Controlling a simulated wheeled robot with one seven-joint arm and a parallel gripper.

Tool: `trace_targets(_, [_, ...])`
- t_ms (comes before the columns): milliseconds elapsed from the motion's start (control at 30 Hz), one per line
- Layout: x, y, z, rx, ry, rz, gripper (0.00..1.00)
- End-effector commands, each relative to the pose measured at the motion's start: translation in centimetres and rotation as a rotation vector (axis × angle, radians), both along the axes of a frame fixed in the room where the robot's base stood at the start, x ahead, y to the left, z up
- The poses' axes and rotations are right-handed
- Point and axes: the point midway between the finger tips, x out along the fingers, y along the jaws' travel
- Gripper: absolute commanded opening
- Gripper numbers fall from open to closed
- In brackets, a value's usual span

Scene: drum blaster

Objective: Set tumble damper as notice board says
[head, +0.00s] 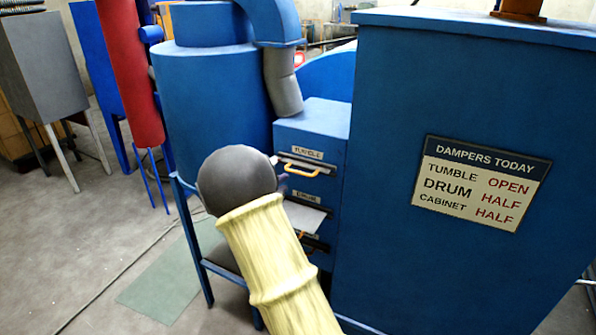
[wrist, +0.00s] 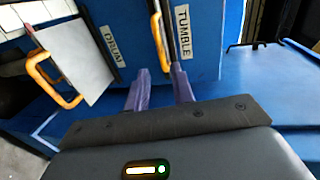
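The notice board (head: 482,184) reads TUMBLE OPEN, DRUM HALF, CABINET HALF. The tumble damper's orange handle (head: 303,168) sits close to the blue cabinet front, under its TUMBLE label, with little plate showing. It also shows in the wrist view (wrist: 158,42), beside the TUMBLE label. My gripper (wrist: 161,72) is open, its two purple fingers pointing at this handle. The handle's near end lies in line with the gap between the fingertips; I cannot tell whether they touch. In the head view my forearm hides part of the damper stack.
The drum damper plate (wrist: 85,55) sticks out from its slot, left of my fingers in the wrist view. The big blue cabinet (head: 440,90) stands close on the right. Open floor (head: 90,230) lies left.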

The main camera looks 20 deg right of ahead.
Motion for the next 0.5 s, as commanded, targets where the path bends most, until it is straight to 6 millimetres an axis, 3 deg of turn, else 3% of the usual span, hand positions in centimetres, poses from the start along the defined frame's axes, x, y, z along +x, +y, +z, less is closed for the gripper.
trace_targets(500, [5.5, -7.1, -1.6, -0.002, 0.001, -0.001, 0.24])
